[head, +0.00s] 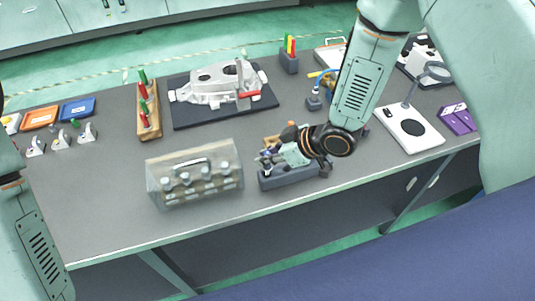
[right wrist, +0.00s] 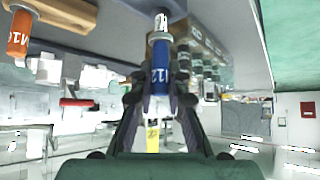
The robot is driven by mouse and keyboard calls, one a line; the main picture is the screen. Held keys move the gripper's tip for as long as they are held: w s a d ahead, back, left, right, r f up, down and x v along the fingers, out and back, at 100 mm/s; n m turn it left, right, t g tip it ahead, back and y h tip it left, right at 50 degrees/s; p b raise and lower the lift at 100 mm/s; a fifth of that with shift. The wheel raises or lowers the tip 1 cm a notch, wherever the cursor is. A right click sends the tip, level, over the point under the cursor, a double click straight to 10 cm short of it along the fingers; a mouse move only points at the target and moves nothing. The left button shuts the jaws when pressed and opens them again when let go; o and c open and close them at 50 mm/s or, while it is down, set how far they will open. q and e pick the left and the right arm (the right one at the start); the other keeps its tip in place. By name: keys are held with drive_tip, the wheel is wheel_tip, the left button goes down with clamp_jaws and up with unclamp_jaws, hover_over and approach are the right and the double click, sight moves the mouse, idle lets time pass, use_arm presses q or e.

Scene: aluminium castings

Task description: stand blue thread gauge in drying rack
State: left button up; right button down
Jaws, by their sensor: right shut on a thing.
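The blue thread gauge (right wrist: 158,65) is between the fingers of my right gripper (right wrist: 160,92) in the right wrist view. Its metal threaded end points at a grey-blue surface at the top of that view; I cannot tell if they touch. In the head view my right gripper (head: 270,157) is low over a dark grey rack-like holder (head: 290,180), which looks like the drying rack. The gripper and arm hide part of it and most of the gauge. An orange gauge (right wrist: 20,32) stands by a wooden block (right wrist: 65,12) in the wrist view. My left gripper is out of view.
A clear case with several bottles (head: 195,172) stands just left of the holder. Behind are a casting on a dark mat (head: 205,115) and a wooden stand (head: 148,112). A white plate (head: 408,128) lies right. The front left table is clear.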

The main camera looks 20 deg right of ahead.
drive_tip(key=shift+f+b, duration=0.9)
drive_tip(key=shift+f, duration=0.5)
drive_tip(key=c, duration=1.3)
unclamp_jaws()
drive_tip(key=shift+o, duration=0.2)
drive_tip(key=v, duration=1.2)
drive_tip(key=shift+d+r, duration=0.1)
